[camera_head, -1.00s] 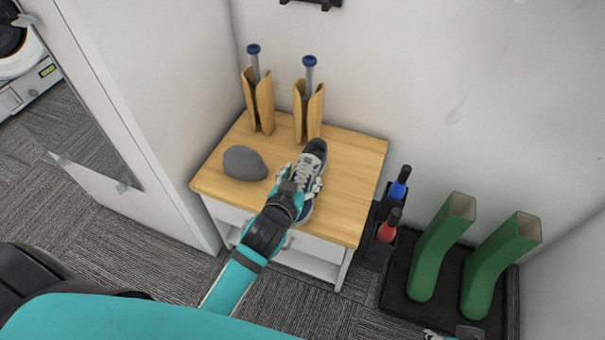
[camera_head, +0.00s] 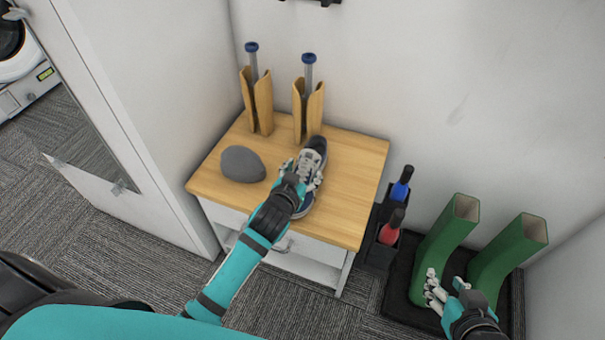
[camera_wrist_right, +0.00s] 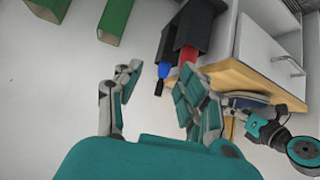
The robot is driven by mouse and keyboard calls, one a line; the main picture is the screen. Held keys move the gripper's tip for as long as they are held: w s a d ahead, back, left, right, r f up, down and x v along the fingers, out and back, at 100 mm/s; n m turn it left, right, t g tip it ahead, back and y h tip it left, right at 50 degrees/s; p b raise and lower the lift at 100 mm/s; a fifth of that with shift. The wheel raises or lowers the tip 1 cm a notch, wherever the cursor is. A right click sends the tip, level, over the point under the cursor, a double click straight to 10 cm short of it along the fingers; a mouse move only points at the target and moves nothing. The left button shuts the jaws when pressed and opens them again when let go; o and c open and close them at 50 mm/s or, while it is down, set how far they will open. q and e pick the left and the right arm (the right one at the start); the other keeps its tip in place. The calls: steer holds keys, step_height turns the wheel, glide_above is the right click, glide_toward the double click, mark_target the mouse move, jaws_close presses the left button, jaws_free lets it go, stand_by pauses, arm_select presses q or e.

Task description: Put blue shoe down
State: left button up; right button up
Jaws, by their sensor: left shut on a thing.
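The blue shoe (camera_head: 311,160), dark blue and grey with white laces, is over the wooden top of the small cabinet (camera_head: 355,165), toe towards the front. My left gripper (camera_head: 305,175) is shut on the blue shoe around its middle and hides part of its side. I cannot tell whether the sole touches the wood. My right gripper (camera_head: 437,290) is in front of the green boots; in the right wrist view (camera_wrist_right: 155,95) its fingers are apart with nothing between them.
A grey rounded object (camera_head: 242,164) lies left of the shoe. Two tan holders (camera_head: 258,102) with blue-topped rods stand behind. Green boots (camera_head: 440,245) stand on a black tray (camera_head: 400,300) at right. A black holder (camera_head: 377,250) has blue and red-handled items. The cabinet top's right side is clear.

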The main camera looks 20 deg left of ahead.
arm_select(q)
steer(key=o, duration=1.4)
